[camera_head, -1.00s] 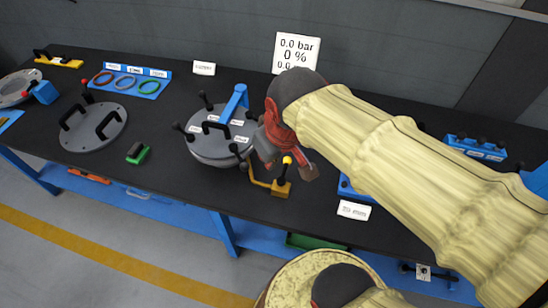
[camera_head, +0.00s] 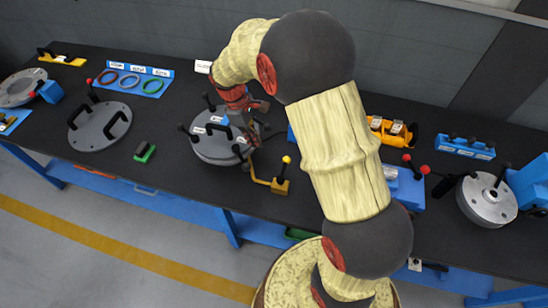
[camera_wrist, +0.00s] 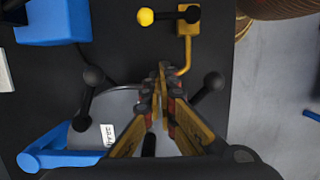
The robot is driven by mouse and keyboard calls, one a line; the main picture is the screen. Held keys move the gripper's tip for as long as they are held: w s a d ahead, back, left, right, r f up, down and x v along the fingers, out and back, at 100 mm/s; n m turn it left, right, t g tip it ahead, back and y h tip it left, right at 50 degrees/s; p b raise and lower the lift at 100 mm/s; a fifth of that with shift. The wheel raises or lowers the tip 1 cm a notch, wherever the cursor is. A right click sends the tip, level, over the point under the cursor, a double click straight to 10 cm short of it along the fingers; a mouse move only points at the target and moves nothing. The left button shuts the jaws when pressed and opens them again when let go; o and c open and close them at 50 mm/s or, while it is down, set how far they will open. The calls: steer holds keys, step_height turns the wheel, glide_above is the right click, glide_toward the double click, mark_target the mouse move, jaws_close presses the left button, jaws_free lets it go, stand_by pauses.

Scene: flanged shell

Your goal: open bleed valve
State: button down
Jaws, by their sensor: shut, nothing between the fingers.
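The bleed valve, which I take to be the yellow block (camera_head: 280,186) with a lever and yellow ball knob (camera_head: 286,159), stands on the bench in front of the shell. Its thin yellow pipe runs toward the shell. In the wrist view the yellow knob (camera_wrist: 146,17) lies left of the yellow block (camera_wrist: 187,20), with a black lever end over the block. The round grey flanged shell (camera_head: 218,152) has black-knobbed bolts and a blue clamp (camera_wrist: 58,159). My gripper (camera_head: 258,136) is shut and empty, above the shell's right side, apart from the knob; its fingertips show in the wrist view (camera_wrist: 162,74).
A grey disc with two handles (camera_head: 98,127) and a green-based block (camera_head: 144,152) lie to the left. Coloured rings sit in a blue rack (camera_head: 130,80) behind. My arm covers the bench's middle right and the display board.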

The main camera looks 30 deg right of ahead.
mark_target(288, 162)
steer(key=shift+f, duration=0.2)
steer(key=b+x, duration=0.3)
steer(key=x, duration=0.7)
steer(key=shift+s+d+r, duration=0.2)
steer(key=shift+s+d, duration=0.35)
steer(key=shift+s, duration=0.05)
steer(key=shift+s+d+r, duration=0.25)
steer(key=shift+s+d, duration=0.35)
steer(key=shift+s+d+r+b, duration=0.1)
steer(key=shift+s+d+b, duration=0.15)
steer(key=shift+d+b, duration=0.05)
steer(key=shift+s+d+m+p, duration=0.15)
steer(key=shift+d+m+p, duration=0.4)
steer(key=shift+m+p, duration=0.3)
steer(key=shift+s+d+r+m+g+y+p, duration=0.1)
steer(key=shift+s+d+m+g+y+p, duration=0.1)
steer(key=shift+d+m+p, duration=0.35)
steer(key=shift+s+d+m+g+y+p, duration=0.25)
steer(key=shift+m+p, duration=0.25)
steer(key=shift+m, duration=0.4)
steer(key=shift+s+d+p, duration=0.65)
steer(key=shift+d+p, duration=0.05)
steer(key=shift+p, duration=0.15)
